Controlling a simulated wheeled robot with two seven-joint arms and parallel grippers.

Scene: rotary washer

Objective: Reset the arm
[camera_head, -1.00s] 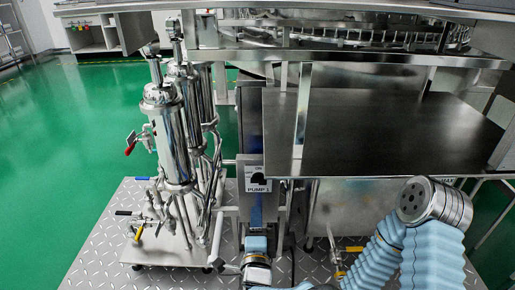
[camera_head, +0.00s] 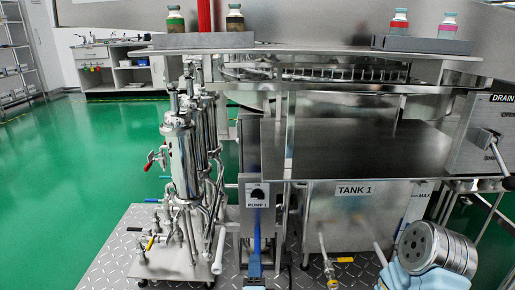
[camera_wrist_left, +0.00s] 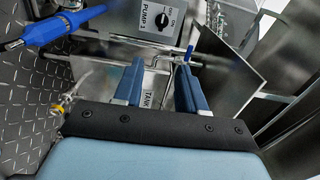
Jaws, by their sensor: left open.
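My left gripper (camera_wrist_left: 159,84) shows in the left wrist view with its two blue fingers spread apart and nothing between them. It faces the PUMP 1 panel (camera_wrist_left: 160,22), which looks turned sideways there. My right gripper is not in view.
The PUMP 1 panel (camera_head: 257,195) stands left of TANK 1 (camera_head: 355,215), with a blue part (camera_head: 257,240) below it. Steel cylinders (camera_head: 180,155) stand on the left. A steel plate (camera_head: 370,150) overhangs the tank. Bottles (camera_head: 235,20) stand on the ledge above. Green floor (camera_head: 80,160) is clear.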

